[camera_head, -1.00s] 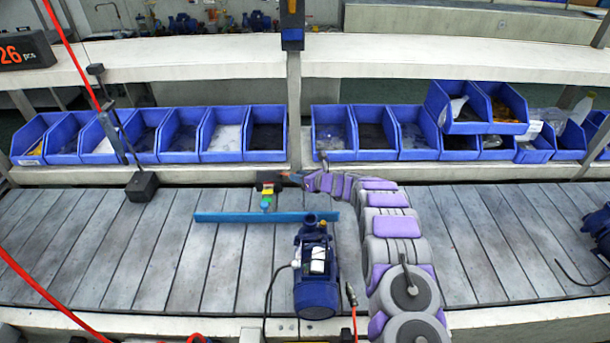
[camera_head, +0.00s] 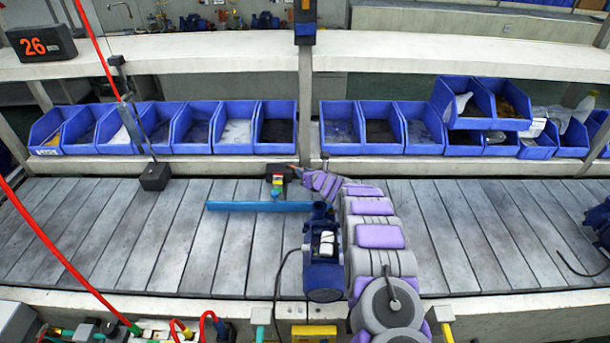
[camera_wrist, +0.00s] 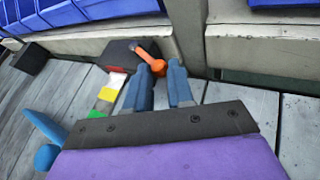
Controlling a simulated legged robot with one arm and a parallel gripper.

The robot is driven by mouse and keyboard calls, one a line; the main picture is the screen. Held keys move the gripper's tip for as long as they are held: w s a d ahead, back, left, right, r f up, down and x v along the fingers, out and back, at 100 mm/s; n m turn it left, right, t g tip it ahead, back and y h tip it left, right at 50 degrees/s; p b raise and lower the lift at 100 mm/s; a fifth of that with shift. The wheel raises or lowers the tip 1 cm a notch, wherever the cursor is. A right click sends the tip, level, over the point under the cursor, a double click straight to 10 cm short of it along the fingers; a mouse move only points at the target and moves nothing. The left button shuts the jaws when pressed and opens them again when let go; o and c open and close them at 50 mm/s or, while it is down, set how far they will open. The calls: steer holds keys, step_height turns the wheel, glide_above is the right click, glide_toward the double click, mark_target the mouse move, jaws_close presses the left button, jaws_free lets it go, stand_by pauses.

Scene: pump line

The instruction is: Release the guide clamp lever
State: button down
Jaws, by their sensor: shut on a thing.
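The guide clamp (camera_head: 283,173) is a dark block at the back edge of the conveyor, with a red, yellow and green piece (camera_head: 278,187) in front. A blue guide rail (camera_head: 255,206) lies across the slats just in front of it. In the wrist view the orange clamp lever (camera_wrist: 146,50) sticks out from the dark clamp body (camera_wrist: 118,51). My gripper (camera_wrist: 160,68) has its two blue fingers at the lever's end, shut on it, and the fingers partly hide that end. The coloured piece also shows in the wrist view (camera_wrist: 108,93), left of the fingers.
A dark blue pump (camera_head: 324,262) stands on the conveyor (camera_head: 215,250), close left of my arm. Blue bins (camera_head: 275,128) line the shelf behind. A dark post base (camera_head: 155,177) stands left of the clamp. A red hose (camera_head: 60,255) crosses the left side.

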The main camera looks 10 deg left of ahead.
steer(key=c, duration=1.3)
jaws_free()
steer(key=shift+o, duration=0.2)
steer(key=shift+s+d+r, duration=0.3)
steer(key=shift+d, duration=0.05)
steer(key=p+v, duration=0.2)
steer(key=v, duration=1.4)
steer(key=shift+s+d, duration=0.1)
